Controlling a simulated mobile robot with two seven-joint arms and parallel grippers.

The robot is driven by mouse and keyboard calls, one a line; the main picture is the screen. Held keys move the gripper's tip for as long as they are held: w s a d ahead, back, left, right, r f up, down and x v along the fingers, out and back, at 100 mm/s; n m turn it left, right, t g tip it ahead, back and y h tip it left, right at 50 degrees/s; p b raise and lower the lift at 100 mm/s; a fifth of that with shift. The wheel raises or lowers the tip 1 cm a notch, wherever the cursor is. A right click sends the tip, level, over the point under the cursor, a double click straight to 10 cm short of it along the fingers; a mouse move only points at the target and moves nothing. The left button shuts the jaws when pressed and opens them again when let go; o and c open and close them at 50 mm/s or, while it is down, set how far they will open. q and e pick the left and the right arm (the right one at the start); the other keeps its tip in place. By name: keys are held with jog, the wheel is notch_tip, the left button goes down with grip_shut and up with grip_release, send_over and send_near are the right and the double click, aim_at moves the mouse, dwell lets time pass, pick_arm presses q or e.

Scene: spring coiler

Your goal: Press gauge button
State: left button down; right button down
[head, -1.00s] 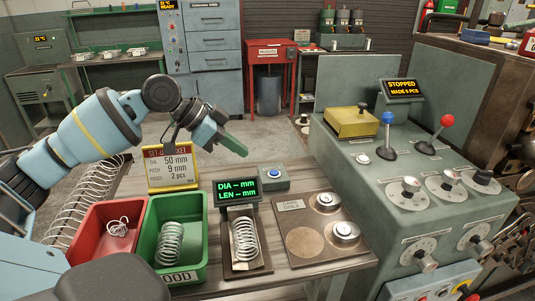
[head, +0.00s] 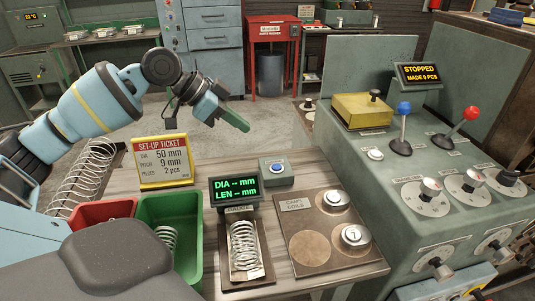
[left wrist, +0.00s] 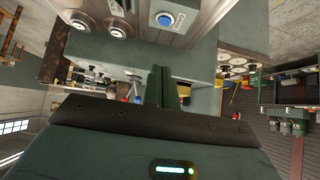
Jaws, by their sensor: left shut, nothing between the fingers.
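The gauge button is a blue button (head: 277,168) on a small grey-green box on the bench, right behind the gauge. In the left wrist view the blue button (left wrist: 164,20) shows near the top. The gauge display (head: 235,189) reads "DIA -- mm, LEN -- mm" in green. A spring (head: 243,248) lies in the gauge tray below it. My left gripper (head: 246,128) is shut and empty, in the air above and left of the button, apart from it. Its closed fingers (left wrist: 162,84) also show in the left wrist view. My right gripper is not in view.
The set-up ticket (head: 162,161) stands at the bench's back left. A red bin (head: 88,215) and a green bin (head: 158,208) are at left, the green one with a spring. The cams board (head: 290,222) is right of the gauge. The coiler's panel (head: 420,180) stands at right.

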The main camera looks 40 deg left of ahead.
pick_arm(q)
send_over(281, 166)
jog(key=s+a, duration=0.2)
notch_tip(281, 166, down, 7)
jog(key=shift+f, duration=0.1)
notch_tip(281, 166, down, 2)
jog(key=shift+f, duration=0.95)
jog(key=shift+s, duration=0.1)
